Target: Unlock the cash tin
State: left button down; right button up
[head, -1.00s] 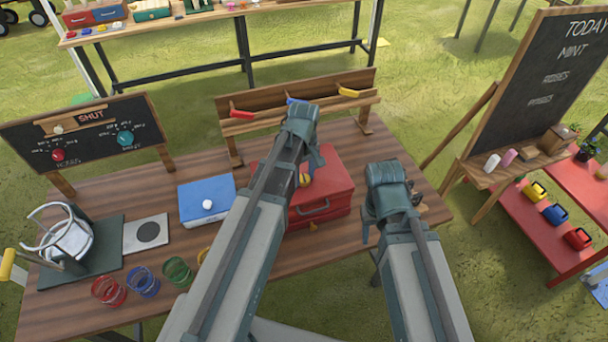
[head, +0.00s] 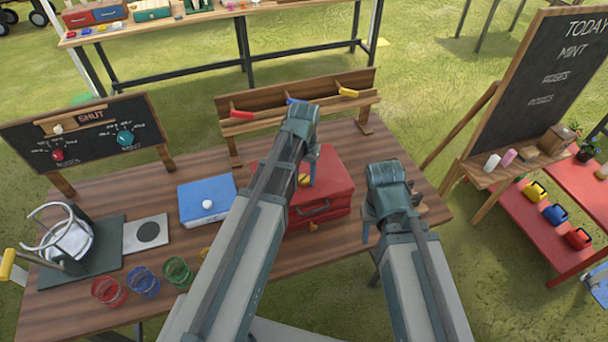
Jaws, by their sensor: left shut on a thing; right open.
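A red tin (head: 335,186) with a dark front handle stands on the wooden table. A small brass-yellow piece (head: 313,227) is at its lower front, and another yellow piece (head: 304,180) shows at its lid, beside my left gripper's finger. My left gripper (head: 311,175) points down over the tin's lid. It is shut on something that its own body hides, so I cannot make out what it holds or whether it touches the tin. My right gripper (head: 372,234) is open at the tin's right, near the table's right side; its fingers are partly hidden.
A rack (head: 255,126) behind the tin carries red, blue and yellow pieces. A blue box (head: 206,202) with a white knob stands at left. Red, blue and green cups (head: 178,271) line the front edge.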

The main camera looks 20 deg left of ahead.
aim_at(304, 178)
pick_arm(q)
jog(key=m, duration=0.5)
jog(key=shift+m, duration=0.3)
dwell(0.4)
jog(key=shift+c, duration=1.7)
grip_release()
jog(key=shift+r, duration=0.1)
notch_tip(304, 178, up, 14)
jog(key=p, duration=1.3)
jog(key=shift+f+p, duration=0.2)
jog(key=shift+p, duration=0.2)
